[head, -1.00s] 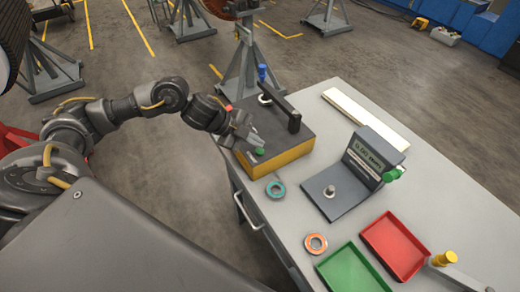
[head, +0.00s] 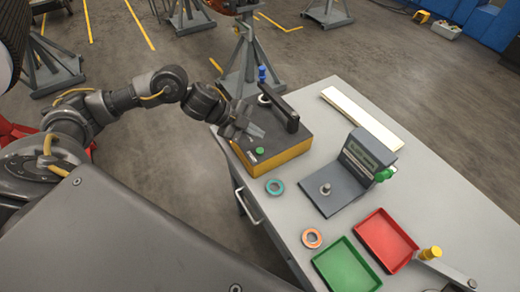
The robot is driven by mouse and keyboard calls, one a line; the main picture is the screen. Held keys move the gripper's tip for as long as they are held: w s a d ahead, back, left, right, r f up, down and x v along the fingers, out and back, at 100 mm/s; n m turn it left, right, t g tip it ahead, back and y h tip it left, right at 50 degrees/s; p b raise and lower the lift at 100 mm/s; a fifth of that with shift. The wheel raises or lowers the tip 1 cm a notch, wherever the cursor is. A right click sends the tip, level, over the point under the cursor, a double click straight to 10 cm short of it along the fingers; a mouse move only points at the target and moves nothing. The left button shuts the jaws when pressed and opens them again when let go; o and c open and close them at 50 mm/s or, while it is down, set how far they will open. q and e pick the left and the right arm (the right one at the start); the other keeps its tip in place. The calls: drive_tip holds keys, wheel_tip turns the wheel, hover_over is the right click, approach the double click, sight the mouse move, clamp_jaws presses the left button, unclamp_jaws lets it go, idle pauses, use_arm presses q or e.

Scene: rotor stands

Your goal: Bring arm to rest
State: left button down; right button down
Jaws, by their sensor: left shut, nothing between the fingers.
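My left arm (head: 120,100) comes in from the left, bent at the elbow, out over the table's left edge. My left gripper (head: 256,133) is shut and empty above the left part of the black and yellow box (head: 278,153). I cannot tell whether its fingertips touch the box top. A green button (head: 260,150) shows on the box just below the gripper. My right gripper is not in view.
Rotor stands (head: 246,65) stand on the floor behind.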

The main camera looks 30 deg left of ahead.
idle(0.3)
use_arm(q)
drive_tip(key=s+d+f+n+t, duration=0.35)
drive_tip(key=d+n+t, duration=0.2)
drive_tip(key=d, duration=0.45)
drive_tip(key=s+a+f+n+g+y, duration=0.2)
drive_tip(key=s+a+f+n, duration=0.15)
drive_tip(key=s, duration=0.35)
drive_tip(key=s+a+f+n+g+y, duration=0.3)
drive_tip(key=s+f+n, duration=0.15)
drive_tip(key=s, duration=0.35)
drive_tip(key=s+a+f+n+g+y, duration=0.2)
drive_tip(key=s+a+f+n, duration=0.1)
drive_tip(key=s+n, duration=0.3)
wheel_tip(320, 180, down, 31)
drive_tip(key=s+m+g+b, duration=0.2)
drive_tip(key=b, duration=0.3)
drive_tip(key=s+a+f+b, duration=0.2)
drive_tip(key=s+f+b, duration=0.1)
drive_tip(key=s+f, duration=1.3)
wheel_tip(320, 180, down, 3)
drive_tip(key=shift+s+a+f+g+y+b, duration=0.1)
drive_tip(key=shift+s+a+g+y+b, duration=0.1)
drive_tip(key=shift+s+g+y+b, duration=0.15)
